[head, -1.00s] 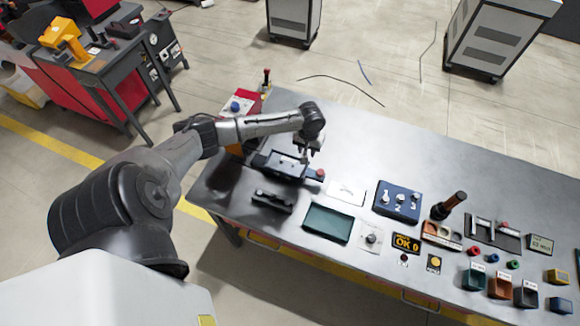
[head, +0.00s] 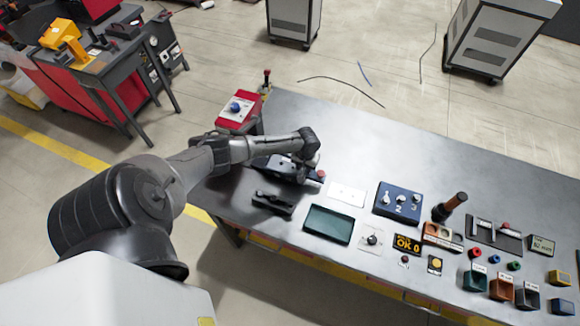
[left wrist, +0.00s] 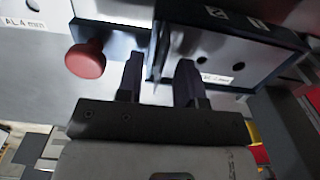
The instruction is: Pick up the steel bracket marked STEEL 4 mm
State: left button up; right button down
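My left gripper (left wrist: 160,82) reaches down to a dark blue fixture (left wrist: 265,62) in the left wrist view. Its two dark fingers stand apart, with a thin grey metal piece (left wrist: 158,48) showing between them; contact is not clear. I cannot tell whether this piece is the STEEL 4 mm bracket, as no STEEL marking is legible. A label (left wrist: 22,22) at the left seems to end in "AL 4 mm"; another (left wrist: 216,78) on the fixture is blurred. In the head view the arm hides the gripper's fingertips and part of the fixture. My right gripper is not in view.
A red knob (left wrist: 86,59) is close left of the fingers. The bench's far side is clear.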

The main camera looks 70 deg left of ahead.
pick_arm(q)
jog(key=shift+f, duration=0.2)
jog(key=shift+c, duration=0.4)
grip_shut()
